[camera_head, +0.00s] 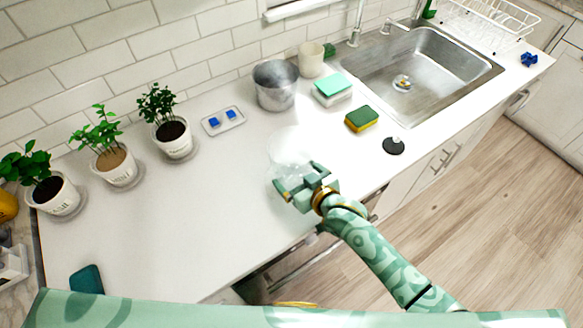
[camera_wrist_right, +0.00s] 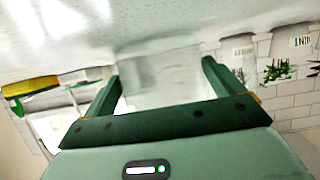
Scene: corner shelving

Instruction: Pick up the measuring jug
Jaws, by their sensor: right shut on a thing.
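The measuring jug (camera_head: 289,148) is clear and hard to make out against the white counter, in the middle of the head view. My right gripper (camera_head: 296,185) is at its near side, shut on it. In the right wrist view the see-through jug (camera_wrist_right: 165,80) fills the space between the two green fingers of my right gripper (camera_wrist_right: 162,82). The jug's base and any gap to the counter cannot be told. My left gripper is not in view.
A metal pot (camera_head: 275,88), a sponge (camera_head: 361,119) and a black disc (camera_head: 393,146) stand beyond and right of the jug. A sink (camera_head: 440,95) is at the right. Potted plants (camera_head: 172,138) line the wall.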

